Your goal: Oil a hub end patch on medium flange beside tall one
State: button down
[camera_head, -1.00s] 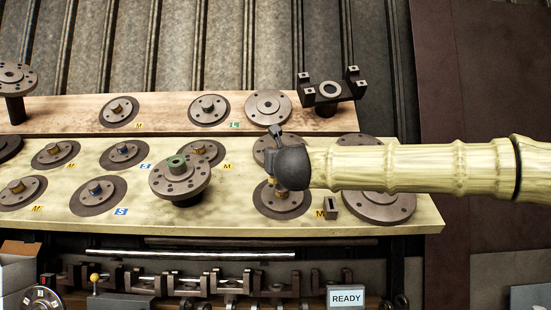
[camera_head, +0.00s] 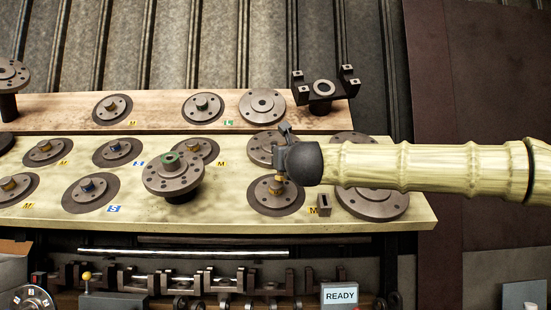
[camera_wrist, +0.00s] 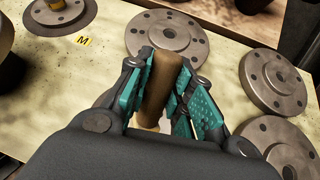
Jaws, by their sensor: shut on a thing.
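My gripper (camera_head: 281,158) is shut on a brown cylindrical tool (camera_wrist: 163,82), seen between its green-padded fingers in the wrist view. In the head view it hangs over a medium flange (camera_head: 276,205) with a gold hub, beside a yellow M tag (camera_head: 313,211). The tool's lower end (camera_head: 280,177) appears just above or at the hub; I cannot tell if they touch. A tall flange (camera_head: 172,186) with a green-topped hub stands to the left. Another M-tagged flange (camera_head: 201,150) with a gold hub lies just behind it.
More flanges lie on the pale bench (camera_head: 240,218), including large plain discs (camera_head: 372,203) to the right of the gripper. A dark bracket (camera_head: 324,90) stands at the back. A READY sign (camera_head: 340,294) is below the bench.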

jog(key=shift+d, duration=0.3)
jog(key=shift+f+b, duration=0.1)
jog(key=shift+b, duration=0.2)
jog(key=shift+a, duration=0.15)
jog(key=a+b, duration=0.1)
jog(key=a, duration=0.3)
jog(key=shift+d, duration=0.1)
jog(key=s+r, duration=0.4)
jog(key=shift+r+p, duration=0.2)
jog(key=shift+p, duration=0.1)
dwell(0.5)
jog(key=shift+s+r, duration=0.1)
